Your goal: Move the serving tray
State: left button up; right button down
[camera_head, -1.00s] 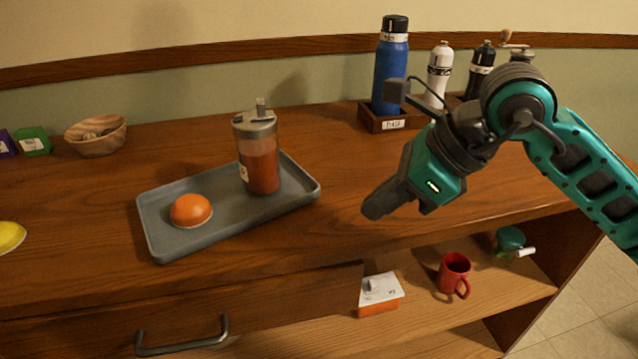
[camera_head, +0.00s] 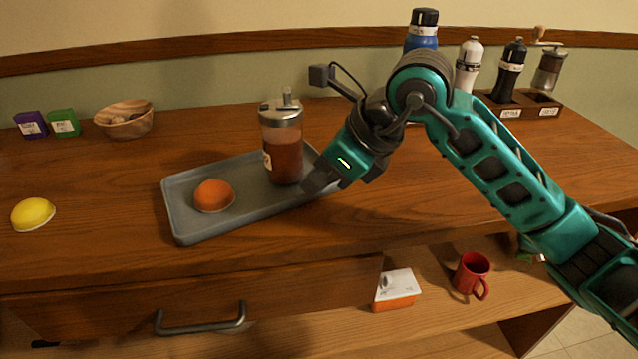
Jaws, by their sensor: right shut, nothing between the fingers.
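The grey serving tray (camera_head: 235,219) lies flat on the wooden counter. An orange half-round item (camera_head: 214,195) and a clear dispenser (camera_head: 283,150) with red-brown contents and a metal lid stand on it. My right gripper (camera_head: 312,187) is shut and empty at the tray's right end, its tip over or against the rim; I cannot tell whether it touches. The gripper hides part of the tray's right edge. My left gripper is not in view.
A yellow half-round item (camera_head: 33,214) lies left of the tray. A wooden bowl (camera_head: 125,121), a green box (camera_head: 64,122) and a purple box (camera_head: 31,124) stand behind. A rack (camera_head: 538,105) with grinders is at back right. A red mug (camera_head: 472,274) sits on the shelf below.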

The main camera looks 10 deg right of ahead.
jog(key=shift+s+d+f, duration=0.1)
jog(key=shift+s+f, duration=0.05)
jog(key=shift+f, duration=0.35)
jog(key=shift+d+f, duration=0.1)
jog(key=shift+s+d+b, duration=0.15)
jog(key=shift+s+d, duration=0.25)
jog(key=shift+d, duration=0.2)
jog(key=shift+s+d+b, duration=0.15)
jog(key=shift+s+d, duration=0.2)
jog(key=shift+d, duration=0.25)
jog(key=shift+r, duration=0.3)
jog(key=shift+a+r+p, duration=0.1)
jog(key=shift+r+p, duration=0.45)
jog(key=shift+r, duration=0.2)
jog(key=shift+w+f, duration=0.1)
